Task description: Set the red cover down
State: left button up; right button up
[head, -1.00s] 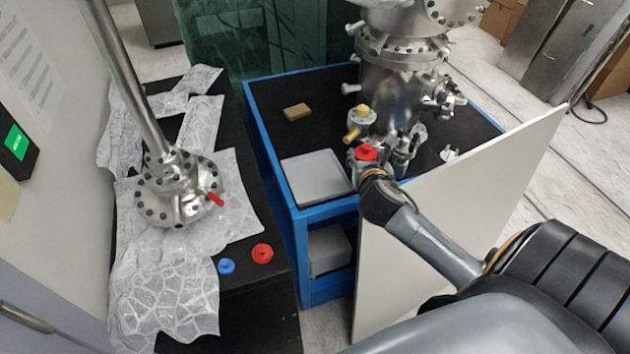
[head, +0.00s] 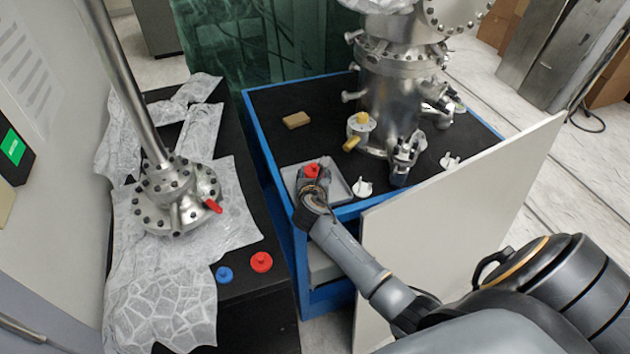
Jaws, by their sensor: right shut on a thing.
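A red cover (head: 312,170) is in my right gripper (head: 312,177), which is shut on it. The cover is over the grey tray (head: 341,188) on the blue-framed cart. My gripper and wrist hide much of the tray, and I cannot tell whether the cover touches it. Another red cover (head: 261,262) lies on the black bench at the left, beside a blue cover (head: 224,274). My left gripper is not in view.
The steel vacuum chamber (head: 388,105) stands on the cart (head: 283,141), with white fittings (head: 362,187) near its base. A tan block (head: 296,120) lies behind the tray. A white panel (head: 450,235) stands along the cart's front right. A flanged steel tube (head: 172,195) stands on foil at the left.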

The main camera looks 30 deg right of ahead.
notch_tip(320, 180, down, 2)
jog(key=shift+s+f, duration=0.1)
jog(key=shift+f, duration=0.05)
jog(key=shift+f, duration=0.15)
jog(key=o, duration=0.9)
jog(key=v, duration=1.2)
jog(key=shift+p, duration=0.35)
